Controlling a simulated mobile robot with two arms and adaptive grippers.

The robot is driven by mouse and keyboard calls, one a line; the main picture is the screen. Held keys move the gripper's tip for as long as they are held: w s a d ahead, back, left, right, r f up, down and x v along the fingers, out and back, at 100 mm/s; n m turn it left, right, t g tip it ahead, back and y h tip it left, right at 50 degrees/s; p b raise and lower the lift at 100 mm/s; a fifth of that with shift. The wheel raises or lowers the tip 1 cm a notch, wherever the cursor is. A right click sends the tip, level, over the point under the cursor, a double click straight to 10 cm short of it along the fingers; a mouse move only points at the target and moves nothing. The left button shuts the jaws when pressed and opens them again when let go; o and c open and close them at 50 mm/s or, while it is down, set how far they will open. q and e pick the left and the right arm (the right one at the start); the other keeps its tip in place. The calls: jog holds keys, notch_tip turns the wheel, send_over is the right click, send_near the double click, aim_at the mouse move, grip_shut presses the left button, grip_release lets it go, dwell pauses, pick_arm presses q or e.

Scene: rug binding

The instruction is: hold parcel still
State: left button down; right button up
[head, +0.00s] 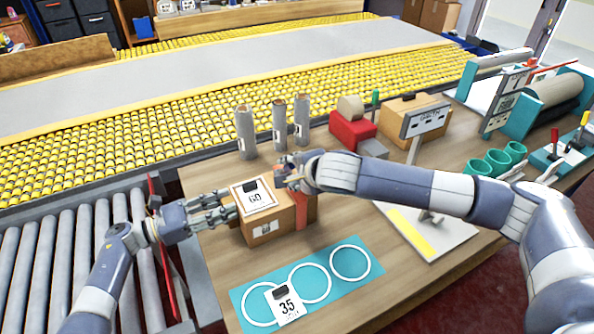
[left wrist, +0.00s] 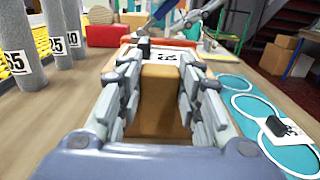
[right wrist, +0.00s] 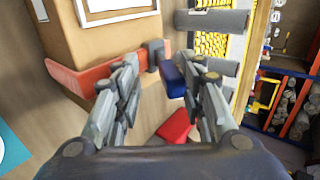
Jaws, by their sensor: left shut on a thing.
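The parcel (head: 282,222) is a brown cardboard box with a white card marked 60 (head: 257,195) on top, standing on the wooden table. My left gripper (head: 232,207) is shut on the parcel from its left side; in the left wrist view the brown box (left wrist: 163,95) lies between its fingers. My right gripper (head: 287,180) is at the parcel's far right edge. In the right wrist view its fingers (right wrist: 165,88) are apart, beside a red strap (right wrist: 90,80) with a dark end piece along the box. A blue piece (right wrist: 172,78) shows between these fingers; I cannot tell if they touch it.
Three grey rolls (head: 245,132) stand behind the parcel. A red block (head: 350,130), a sign stand (head: 425,120) and green cups (head: 495,160) are to the right. A teal mat (head: 237,298) with white rings lies in front. Rollers (head: 35,262) are at left.

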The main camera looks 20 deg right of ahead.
jog(key=v, duration=1.1)
jog(key=shift+s+r, duration=0.25)
jog(key=shift+s, duration=0.05)
jog(key=shift+o, duration=0.4)
jog(key=s+a+f+n+g+y, duration=0.1)
jog(key=s+a+g+y, duration=0.1)
jog(key=s+a+y, duration=0.45)
jog(key=s+a+f+n+g+y, duration=0.1)
jog(key=s+a+n+g+y, duration=0.15)
jog(key=a, duration=0.65)
notch_tip(320, 180, up, 4)
jog(key=a+m+y, duration=0.3)
jog(key=y, duration=0.1)
jog(key=w+d+r+m+t+h, duration=0.1)
jog(key=w+d+r+m+t, duration=0.2)
jog(key=w+d+m+t, duration=0.55)
jog(key=w+d+f+m+t+h, duration=0.4)
jog(key=d+f+m+h, duration=0.5)
jog(key=m+h, duration=0.15)
jog(key=shift+h, duration=0.25)
jog(key=w, duration=0.3)
jog(key=w+a, duration=0.1)
jog(key=w, duration=0.7)
jog(key=shift+a+r, duration=0.2)
